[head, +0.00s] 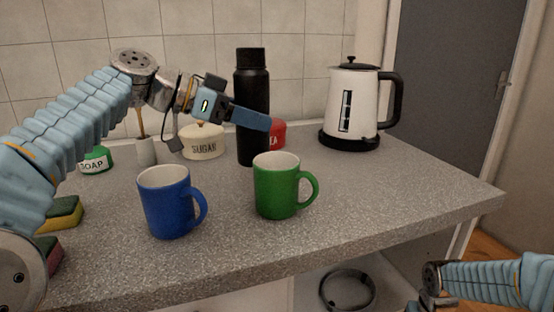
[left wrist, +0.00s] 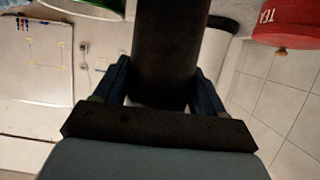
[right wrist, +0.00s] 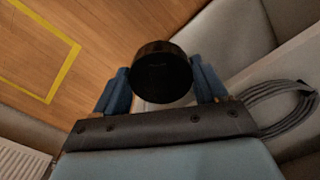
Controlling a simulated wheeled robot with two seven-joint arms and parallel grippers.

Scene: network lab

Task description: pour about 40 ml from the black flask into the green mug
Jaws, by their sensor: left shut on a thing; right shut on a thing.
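The black flask (head: 252,90) is upright at the back of the counter, behind and left of the green mug (head: 276,192). I cannot tell whether its base touches the counter. My left gripper (head: 264,122) is shut on the flask's body, which also fills the middle of the left wrist view (left wrist: 165,45). The green mug stands upright with its handle to the right; its bottom inside is hidden. My right gripper (right wrist: 162,85) is shut on a round black piece (right wrist: 163,65) that looks like a lid. In the head view that gripper is low at the right, mostly hidden.
A blue mug (head: 168,203) stands left of the green mug. A white kettle (head: 352,100), a sugar jar (head: 203,142) and a red jar (head: 279,134) stand behind. Sponges (head: 62,214) lie at the left. The counter (head: 400,190) is clear at the right.

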